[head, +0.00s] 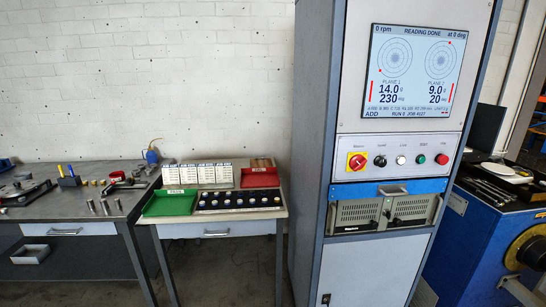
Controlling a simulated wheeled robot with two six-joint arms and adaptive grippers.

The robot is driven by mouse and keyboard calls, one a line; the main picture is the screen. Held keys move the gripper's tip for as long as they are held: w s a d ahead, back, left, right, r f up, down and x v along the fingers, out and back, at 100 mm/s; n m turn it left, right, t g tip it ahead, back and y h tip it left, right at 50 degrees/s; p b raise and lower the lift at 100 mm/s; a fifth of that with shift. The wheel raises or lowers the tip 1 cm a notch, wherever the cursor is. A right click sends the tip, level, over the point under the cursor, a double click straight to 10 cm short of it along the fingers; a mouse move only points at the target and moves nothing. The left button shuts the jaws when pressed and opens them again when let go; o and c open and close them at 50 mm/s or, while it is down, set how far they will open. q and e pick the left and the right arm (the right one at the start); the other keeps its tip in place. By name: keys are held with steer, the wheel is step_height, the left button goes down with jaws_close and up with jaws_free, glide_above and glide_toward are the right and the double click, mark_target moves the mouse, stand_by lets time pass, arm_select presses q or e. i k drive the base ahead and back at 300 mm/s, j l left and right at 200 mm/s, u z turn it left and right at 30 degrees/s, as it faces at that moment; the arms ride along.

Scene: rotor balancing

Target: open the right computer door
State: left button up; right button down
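The computer (350,228) sits in the tall grey cabinet, below a blue drawer front. It has two beige, vented door panels side by side. The right computer door (414,208) looks shut, flush with the left door (357,215). Small dark parts show between the two doors, too small to make out. Neither of my grippers is in the head view.
Above the computer are a blue drawer with a handle (393,190), a control panel with a red-yellow switch (357,161), and a screen (411,77). A lower cabinet door (375,270) is below. A small table with a green tray (170,203) stands left; a blue machine (470,245) stands right.

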mark_target(412, 210)
steer(key=i+l+z, duration=0.15)
steer(key=l, duration=0.25)
steer(key=l+z, duration=0.1)
steer(key=l, duration=0.35)
steer(key=i+l+z, duration=0.15)
steer(key=l, duration=0.25)
steer(key=i+l+z, duration=0.1)
steer(key=l, duration=0.25)
